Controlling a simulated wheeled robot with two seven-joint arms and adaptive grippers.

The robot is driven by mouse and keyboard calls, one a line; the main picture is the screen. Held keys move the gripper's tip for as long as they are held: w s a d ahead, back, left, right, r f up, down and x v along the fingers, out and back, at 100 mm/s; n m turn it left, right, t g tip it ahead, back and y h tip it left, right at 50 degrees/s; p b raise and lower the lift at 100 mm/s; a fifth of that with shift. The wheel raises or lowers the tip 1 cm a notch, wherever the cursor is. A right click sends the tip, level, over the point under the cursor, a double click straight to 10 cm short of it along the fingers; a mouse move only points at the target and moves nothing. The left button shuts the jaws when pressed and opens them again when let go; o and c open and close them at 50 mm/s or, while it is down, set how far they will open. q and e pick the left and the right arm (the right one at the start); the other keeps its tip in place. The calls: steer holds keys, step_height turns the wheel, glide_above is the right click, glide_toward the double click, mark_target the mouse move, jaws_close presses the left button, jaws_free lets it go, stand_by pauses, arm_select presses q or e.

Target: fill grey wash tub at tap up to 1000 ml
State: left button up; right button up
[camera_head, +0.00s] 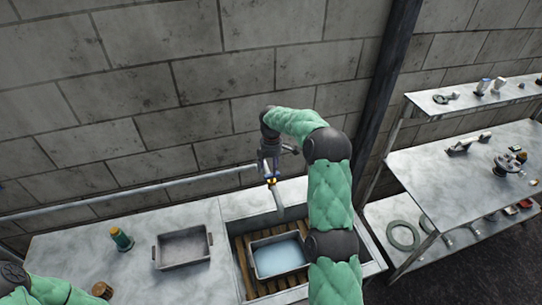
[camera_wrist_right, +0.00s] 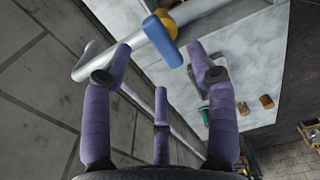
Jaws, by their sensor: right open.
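A grey wash tub (camera_head: 272,239) stands in the sink under the tap, on wooden slats, with pale blue water in it. My right arm hides some of the sink's right side. The tap (camera_head: 277,198) has a blue lever (camera_wrist_right: 164,40) and a yellow-orange part beside it. My right gripper (camera_head: 270,160) is at the tap; in the wrist view its purple fingers (camera_wrist_right: 158,47) are apart on either side of the lever. I cannot tell whether they touch it, or whether water is running. My left gripper is not in view; only part of my left arm shows at lower left.
A second grey tub with handles (camera_head: 160,265) stands on the counter left of the sink. A green bottle-like item (camera_head: 121,239) and a brown item (camera_head: 102,289) stand further left. A pipe (camera_head: 130,190) runs along the wall. Shelves (camera_head: 450,175) with fittings stand at right.

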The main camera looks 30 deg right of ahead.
mark_target(271, 174)
step_height(271, 174, down, 4)
steer(key=shift+r+p, duration=0.15)
steer(key=shift+p, duration=0.35)
steer(key=shift+s+f, duration=0.15)
steer(key=shift+f, duration=0.2)
steer(key=shift+w+f, duration=0.2)
steer(key=shift+f, duration=0.4)
steer(key=shift+s, duration=0.15)
steer(key=shift+c, duration=1.1)
jaws_close()
steer(key=c, duration=0.8)
jaws_free()
